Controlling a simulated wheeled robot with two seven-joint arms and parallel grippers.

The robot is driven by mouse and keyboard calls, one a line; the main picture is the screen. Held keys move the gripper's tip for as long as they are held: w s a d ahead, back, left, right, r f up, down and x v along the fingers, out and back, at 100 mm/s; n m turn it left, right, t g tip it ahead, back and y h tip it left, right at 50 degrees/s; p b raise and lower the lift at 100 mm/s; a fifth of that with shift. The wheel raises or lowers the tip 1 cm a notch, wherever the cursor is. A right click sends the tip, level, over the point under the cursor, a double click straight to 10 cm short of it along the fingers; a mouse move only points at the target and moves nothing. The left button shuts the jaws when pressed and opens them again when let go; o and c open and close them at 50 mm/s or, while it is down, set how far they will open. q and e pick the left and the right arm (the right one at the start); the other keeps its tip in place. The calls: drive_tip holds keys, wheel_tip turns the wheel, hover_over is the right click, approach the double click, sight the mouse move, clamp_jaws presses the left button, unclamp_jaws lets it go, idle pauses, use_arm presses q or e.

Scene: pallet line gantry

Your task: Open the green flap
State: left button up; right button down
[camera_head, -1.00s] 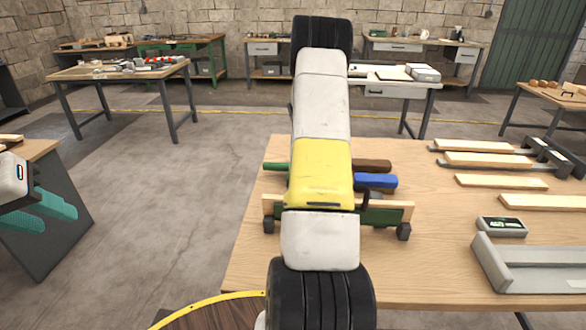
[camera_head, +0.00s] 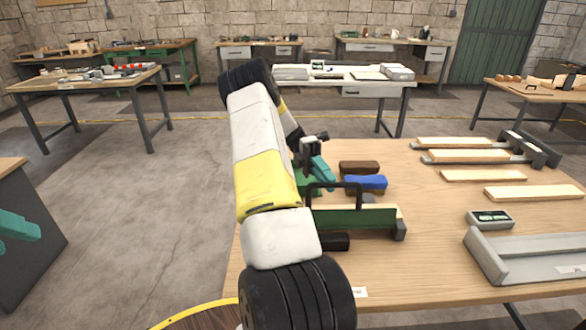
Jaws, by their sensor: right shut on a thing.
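My right arm hides the left part of the flap and stand. My left gripper (camera_head: 18,227) is only partly in view at the left edge, away from the flap, and its opening does not show.
A blue block (camera_head: 366,183) and a brown block (camera_head: 360,167) lie behind the flap. Wooden strips (camera_head: 483,175), a small grey device (camera_head: 490,218) and a grey tray (camera_head: 482,262) occupy the table's right side. The wooden tabletop (camera_head: 430,258) between flap and tray is clear.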

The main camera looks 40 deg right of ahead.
drive_tip(key=shift+a+f, duration=0.1)
drive_tip(key=shift+f, duration=0.4)
drive_tip(key=c, duration=1.7)
unclamp_jaws()
drive_tip(key=shift+r, duration=0.25)
drive_tip(key=shift+w+r, duration=0.1)
drive_tip(key=shift+r, duration=0.1)
drive_tip(key=shift+o, duration=0.3)
drive_tip(key=r, duration=0.3)
drive_tip(key=shift+s+a+r, duration=0.15)
drive_tip(key=shift+s+a, duration=0.15)
drive_tip(key=s+a, duration=0.3)
drive_tip(key=a, duration=0.1)
drive_tip(key=s+a, duration=0.3)
drive_tip(key=a, duration=0.1)
drive_tip(key=s+a+r, duration=0.1)
drive_tip(key=s+a, duration=0.2)
drive_tip(key=a, duration=0.1)
drive_tip(key=shift+s+r, duration=0.1)
drive_tip(key=shift+s, duration=0.05)
drive_tip(key=shift+c, duration=0.3)
